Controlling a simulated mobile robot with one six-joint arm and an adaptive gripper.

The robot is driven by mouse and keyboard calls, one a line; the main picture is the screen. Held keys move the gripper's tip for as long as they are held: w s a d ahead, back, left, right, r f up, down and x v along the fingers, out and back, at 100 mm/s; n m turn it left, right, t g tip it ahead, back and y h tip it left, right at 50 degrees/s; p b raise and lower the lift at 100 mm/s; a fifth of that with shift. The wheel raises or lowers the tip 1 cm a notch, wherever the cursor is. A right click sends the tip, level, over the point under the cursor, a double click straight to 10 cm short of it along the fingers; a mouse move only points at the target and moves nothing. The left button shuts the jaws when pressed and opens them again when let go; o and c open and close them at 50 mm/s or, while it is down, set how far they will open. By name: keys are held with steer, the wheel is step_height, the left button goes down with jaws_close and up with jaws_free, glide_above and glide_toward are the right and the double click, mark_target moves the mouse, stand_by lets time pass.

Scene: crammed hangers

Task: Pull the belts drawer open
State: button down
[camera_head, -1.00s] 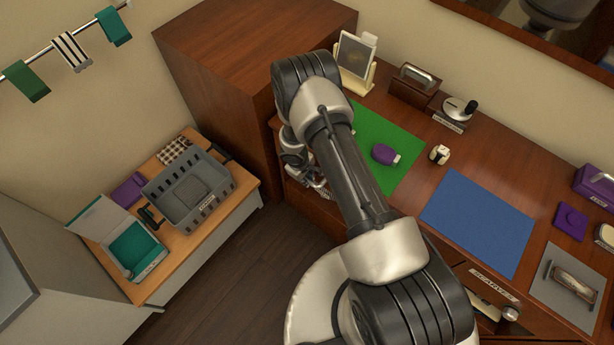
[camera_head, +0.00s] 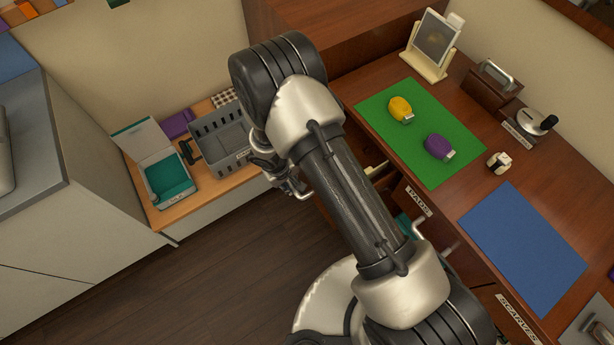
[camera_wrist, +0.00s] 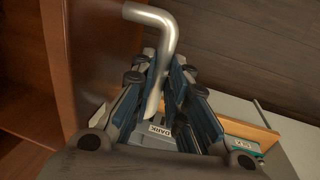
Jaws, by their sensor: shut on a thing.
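In the wrist view, a bent silver metal handle (camera_wrist: 153,20) runs down between the fingers of my gripper (camera_wrist: 165,100), which is shut on it. A reddish-brown wooden panel (camera_wrist: 92,50) stands just left of the handle, with an open wooden space beyond it. In the head view, my gripper (camera_head: 290,185) shows partly behind my arm, low and left of the desk (camera_head: 462,195). No belts label can be read. My arm hides much of the desk's left front, so how far the drawer stands out cannot be told well.
The desk front bears a pads label (camera_head: 418,201) and a scarves label (camera_head: 519,318). A low wooden-topped unit with a grey basket (camera_head: 222,140) and an open teal-lined box (camera_head: 165,172) stands at left. Dark floor (camera_head: 240,255) lies free between.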

steer(key=shift+s+a+b, duration=0.2)
steer(key=shift+s+a, duration=0.3)
steer(key=shift+a, duration=0.2)
steer(key=shift+s+a+b, duration=0.2)
steer(key=shift+s+a, duration=0.3)
steer(key=shift+a, duration=0.2)
steer(key=c, duration=1.6)
jaws_free()
steer(key=shift+o, duration=0.2)
step_height(320, 180, up, 12)
steer(key=s+a, duration=0.1)
steer(key=a, duration=0.1)
steer(key=shift+s, duration=0.2)
steer(key=shift+d+f, duration=0.1)
